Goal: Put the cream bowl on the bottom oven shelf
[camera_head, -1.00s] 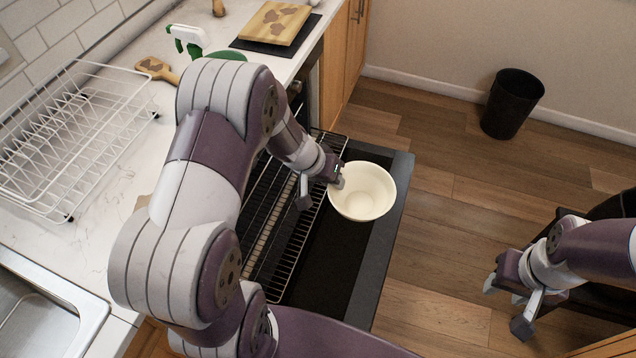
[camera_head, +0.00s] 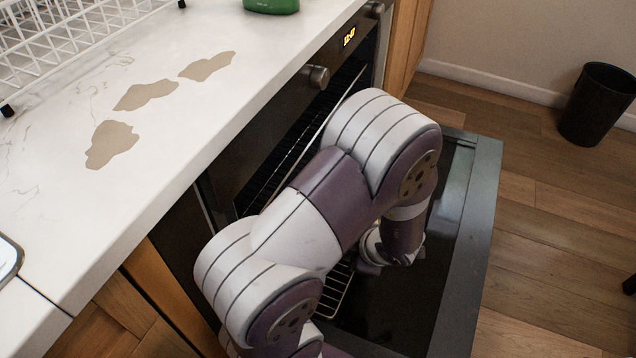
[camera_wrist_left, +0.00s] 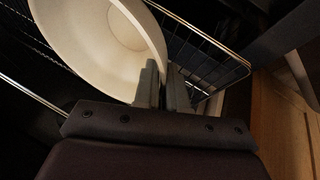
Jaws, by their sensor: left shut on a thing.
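The cream bowl (camera_wrist_left: 95,45) shows in the left wrist view, tilted, with its rim between my left gripper's fingers (camera_wrist_left: 165,85). The gripper is shut on that rim. In the head view my left gripper (camera_head: 372,262) is low, beside the oven opening and over the open door, mostly hidden by my arm. The bowl is hidden there. A wire oven shelf (camera_head: 336,292) shows below my arm in the head view. A wire rack (camera_wrist_left: 212,70) lies close behind the bowl in the wrist view; I cannot tell which level it is. My right gripper is out of view.
The oven door (camera_head: 468,235) is folded down. The countertop (camera_head: 150,190) edge and the oven's control panel (camera_head: 305,90) stand above the opening, close to my arm. A black bin (camera_head: 597,105) stands on the floor at the far right.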

